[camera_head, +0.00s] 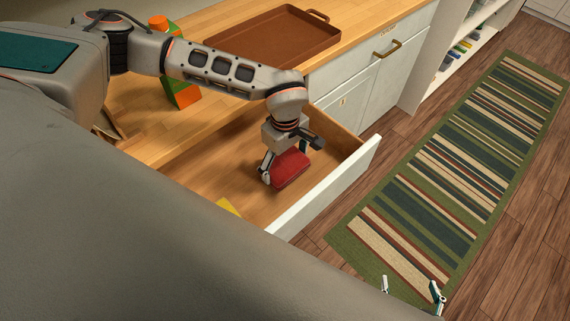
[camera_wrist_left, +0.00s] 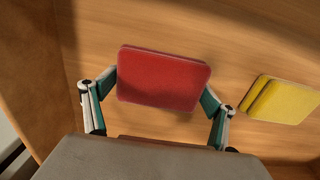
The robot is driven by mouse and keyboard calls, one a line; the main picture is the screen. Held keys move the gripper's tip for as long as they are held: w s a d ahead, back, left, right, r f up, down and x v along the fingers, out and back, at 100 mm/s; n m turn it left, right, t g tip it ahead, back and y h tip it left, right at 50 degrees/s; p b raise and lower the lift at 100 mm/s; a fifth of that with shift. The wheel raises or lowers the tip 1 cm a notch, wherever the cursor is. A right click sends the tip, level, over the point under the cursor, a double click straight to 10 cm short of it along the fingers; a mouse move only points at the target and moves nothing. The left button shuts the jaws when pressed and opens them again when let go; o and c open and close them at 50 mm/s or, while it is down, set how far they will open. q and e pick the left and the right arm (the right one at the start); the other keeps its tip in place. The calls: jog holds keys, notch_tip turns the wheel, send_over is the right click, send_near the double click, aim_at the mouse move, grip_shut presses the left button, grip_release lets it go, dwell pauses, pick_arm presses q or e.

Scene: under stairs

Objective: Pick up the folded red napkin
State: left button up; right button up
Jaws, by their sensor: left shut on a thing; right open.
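The folded red napkin (camera_head: 290,168) is in the open drawer, close to the drawer's white front. My left gripper (camera_head: 283,177) reaches down into the drawer and is shut on the napkin. In the left wrist view the red napkin (camera_wrist_left: 163,80) sits between the two fingers of my left gripper (camera_wrist_left: 160,95), one at each side edge. I cannot tell whether the napkin touches the drawer floor. My right gripper (camera_head: 411,291) shows at the bottom right, open and empty, in front of the striped rug.
The open drawer (camera_head: 225,180) also holds a yellow folded cloth (camera_wrist_left: 283,100). The drawer's raised front (camera_head: 325,187) stands beside the gripper. A striped rug (camera_head: 450,170) lies on the floor.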

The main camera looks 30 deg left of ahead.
aim_at(285, 162)
pick_arm(q)
notch_tip(285, 162, up, 19)
jog(key=p, duration=0.1)
jog(key=shift+f, duration=0.1)
jog(key=shift+o, duration=0.9)
jog(key=c, duration=0.6)
jog(key=shift+c, duration=0.3)
